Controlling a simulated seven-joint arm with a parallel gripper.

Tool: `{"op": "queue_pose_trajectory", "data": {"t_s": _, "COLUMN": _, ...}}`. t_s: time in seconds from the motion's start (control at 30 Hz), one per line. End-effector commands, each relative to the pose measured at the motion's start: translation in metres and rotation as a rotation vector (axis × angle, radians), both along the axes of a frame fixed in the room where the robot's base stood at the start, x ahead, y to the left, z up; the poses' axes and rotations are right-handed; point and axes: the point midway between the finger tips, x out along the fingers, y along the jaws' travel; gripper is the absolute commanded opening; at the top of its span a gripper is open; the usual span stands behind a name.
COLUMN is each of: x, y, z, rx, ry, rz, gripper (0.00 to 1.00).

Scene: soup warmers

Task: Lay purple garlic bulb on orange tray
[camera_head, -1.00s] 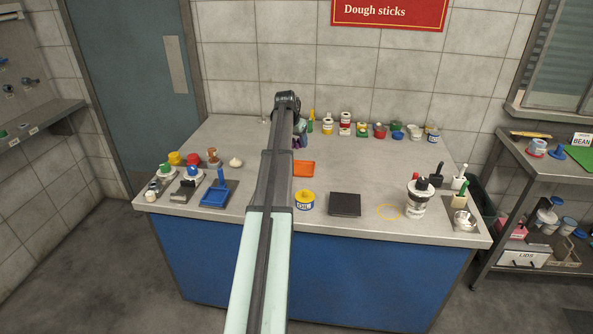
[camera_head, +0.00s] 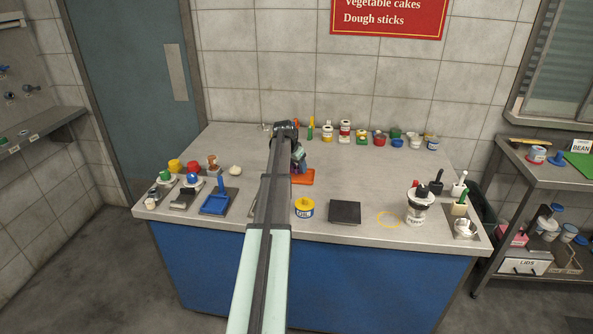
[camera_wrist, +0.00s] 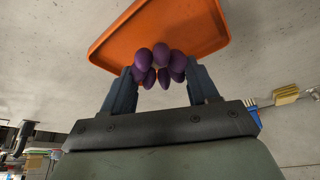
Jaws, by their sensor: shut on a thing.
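The purple garlic bulb (camera_wrist: 160,62) shows in the wrist view as a cluster of dark purple cloves. My gripper (camera_wrist: 162,82) is shut on it, with one finger on each side. The orange tray (camera_wrist: 165,25) lies just beyond the bulb in the wrist view, and the bulb overlaps its near edge there. In the head view the tray (camera_head: 303,178) is on the counter, partly hidden by my arm and gripper (camera_head: 299,168). I cannot tell whether the bulb touches the tray.
A yellow tin (camera_head: 304,208) and a black square pad (camera_head: 345,212) stand in front of the tray. Several jars and pots line the back of the counter (camera_head: 350,165). A white garlic bulb (camera_head: 235,170) and a blue dustpan (camera_head: 216,203) are to the left.

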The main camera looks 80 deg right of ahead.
Motion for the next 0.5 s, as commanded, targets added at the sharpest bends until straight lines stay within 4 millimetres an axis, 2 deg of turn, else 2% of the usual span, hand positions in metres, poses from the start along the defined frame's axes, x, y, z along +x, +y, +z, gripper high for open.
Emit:
{"op": "queue_pose_trajectory", "data": {"t_s": 0.13, "x": 0.000, "y": 0.000, "z": -0.018, "rx": 0.001, "ry": 0.001, "rz": 0.001, "gripper": 0.24}}
{"op": "queue_pose_trajectory", "data": {"t_s": 0.5, "x": 0.000, "y": 0.000, "z": -0.021, "rx": 0.000, "ry": 0.000, "rz": 0.001, "gripper": 0.24}}
